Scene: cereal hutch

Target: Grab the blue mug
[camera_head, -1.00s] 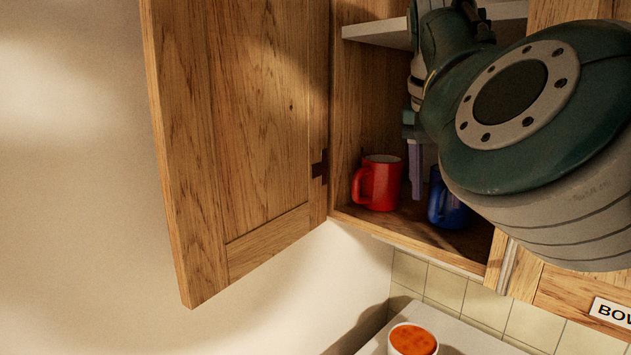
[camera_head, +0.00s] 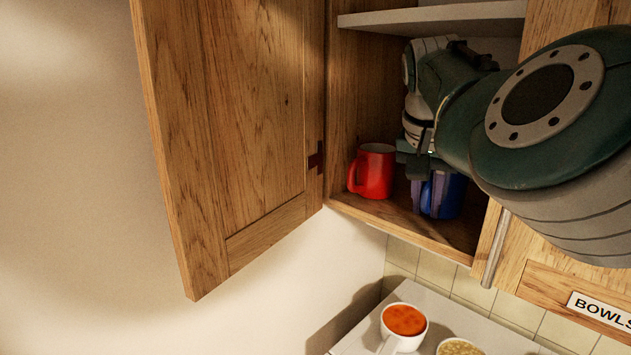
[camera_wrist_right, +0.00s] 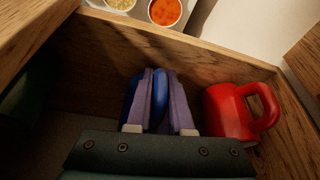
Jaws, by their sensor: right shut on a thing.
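The blue mug (camera_head: 452,196) stands upright on the floor of the open wooden cupboard, partly hidden by my gripper and arm. My right gripper (camera_head: 427,197) is inside the cupboard, shut on the blue mug. In the right wrist view, the gripper's purple fingers (camera_wrist_right: 160,98) lie on both sides of the blue mug's handle (camera_wrist_right: 159,88), and the mug's body is mostly hidden behind them. My left gripper is not in view.
A red mug (camera_head: 375,172) stands just left of the gripper in the cupboard. The open door (camera_head: 235,140) is at the left, and a shelf (camera_head: 430,17) is above. On the counter below are a white cup of orange soup (camera_head: 404,321) and a bowl (camera_head: 460,347).

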